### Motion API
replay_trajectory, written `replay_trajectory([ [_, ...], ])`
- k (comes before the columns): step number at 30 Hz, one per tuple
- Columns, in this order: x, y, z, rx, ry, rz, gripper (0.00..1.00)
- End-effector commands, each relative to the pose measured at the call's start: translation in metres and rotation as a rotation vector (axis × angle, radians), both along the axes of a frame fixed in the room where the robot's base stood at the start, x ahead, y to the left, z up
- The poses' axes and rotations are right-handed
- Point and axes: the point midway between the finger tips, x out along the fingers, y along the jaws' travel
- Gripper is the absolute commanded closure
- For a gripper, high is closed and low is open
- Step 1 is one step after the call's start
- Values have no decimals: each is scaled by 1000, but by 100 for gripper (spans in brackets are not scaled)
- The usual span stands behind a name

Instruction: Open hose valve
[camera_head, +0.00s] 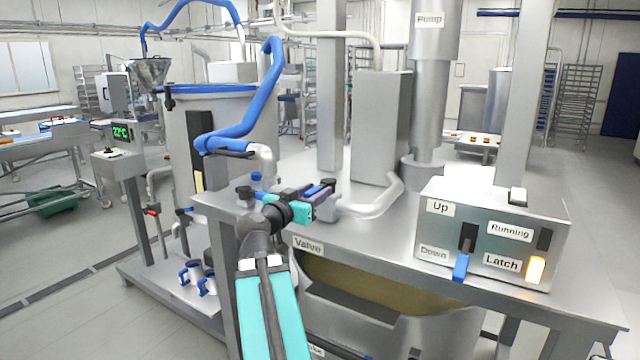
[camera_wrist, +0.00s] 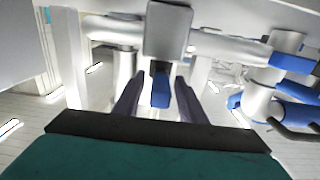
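A blue valve handle (camera_wrist: 160,91) hangs below a grey block on a horizontal steel pipe (camera_wrist: 225,48) in the wrist view. My gripper (camera_wrist: 158,100) is open, with one dark finger on each side of the handle and a visible gap on both sides. In the head view my gripper (camera_head: 322,190) is at the steel pipe above the table, and a blue part shows by its fingers. The fingers and arm partly hide the valve there. A "Valve" label (camera_head: 308,245) is on the table's front edge.
A control box (camera_head: 490,230) stands on the table at right, with a blue lever at "Down" and a lit lamp (camera_head: 536,270) beside "Latch". A thick blue hose (camera_head: 245,115) runs at left. A steel column (camera_head: 330,90) rises behind the gripper.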

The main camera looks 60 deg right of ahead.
Motion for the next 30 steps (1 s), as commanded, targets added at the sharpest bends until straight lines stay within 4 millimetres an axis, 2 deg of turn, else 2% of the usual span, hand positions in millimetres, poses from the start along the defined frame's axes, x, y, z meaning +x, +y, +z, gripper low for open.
replay_trajectory([
  [7,0,-24,1,0,1,0,62],
  [19,0,-29,0,0,0,1,62],
  [20,0,-28,0,0,0,1,64],
  [26,0,-28,0,0,0,1,98],
  [30,0,-28,0,0,0,1,100],
])
